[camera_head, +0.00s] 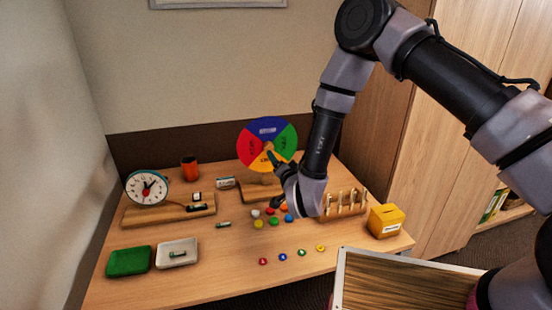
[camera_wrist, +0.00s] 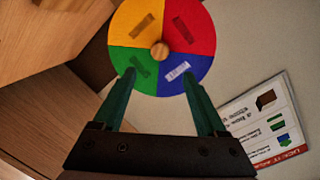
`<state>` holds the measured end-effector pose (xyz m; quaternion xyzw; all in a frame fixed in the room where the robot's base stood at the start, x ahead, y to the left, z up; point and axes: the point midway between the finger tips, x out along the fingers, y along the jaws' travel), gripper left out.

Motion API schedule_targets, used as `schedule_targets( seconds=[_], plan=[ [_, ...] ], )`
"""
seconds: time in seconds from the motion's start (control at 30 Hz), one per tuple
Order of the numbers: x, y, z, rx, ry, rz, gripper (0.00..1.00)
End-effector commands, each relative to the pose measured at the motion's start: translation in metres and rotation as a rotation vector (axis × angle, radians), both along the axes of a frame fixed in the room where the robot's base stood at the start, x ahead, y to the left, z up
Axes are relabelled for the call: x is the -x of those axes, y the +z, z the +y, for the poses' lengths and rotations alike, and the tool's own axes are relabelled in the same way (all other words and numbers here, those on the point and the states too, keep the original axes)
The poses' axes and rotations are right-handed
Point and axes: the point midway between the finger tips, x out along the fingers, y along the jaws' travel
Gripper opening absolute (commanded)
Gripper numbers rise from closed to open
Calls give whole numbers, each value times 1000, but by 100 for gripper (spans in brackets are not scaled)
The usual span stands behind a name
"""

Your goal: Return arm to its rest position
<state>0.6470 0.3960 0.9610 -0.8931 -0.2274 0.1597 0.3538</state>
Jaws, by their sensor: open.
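My gripper (camera_wrist: 158,95) is open in the wrist view, with two green fingers apart and nothing between them. A round colour wheel (camera_wrist: 148,28) with yellow, red, green and blue sectors and a wooden hub fills the top of that view, beyond the fingertips. In the head view the wheel (camera_head: 258,134) stands upright at the back of the table. My arm reaches down from the upper right, and the gripper end is in front of the wheel, partly hidden by the wrist. I cannot tell from these views whether the fingers touch the wheel.
Several coloured pieces lie mid-table.

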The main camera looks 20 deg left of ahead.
Motion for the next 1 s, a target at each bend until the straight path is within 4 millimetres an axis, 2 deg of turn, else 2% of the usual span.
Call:
schedule_targets(
  seconds=[0.33,0.47,0.57,0.63,0.8,0.9,1.0],
  plan=[
    [2,0,-2,0,-1,1,74],
    [-10,14,-7,0,-15,6,74],
    [-35,43,-21,4,-44,26,74],
    [-56,71,-36,13,-67,52,74],
    [-96,143,-87,58,-113,122,74],
    [-108,182,-123,93,-133,164,74],
    [-112,219,-161,133,-147,206,74]
  ],
)
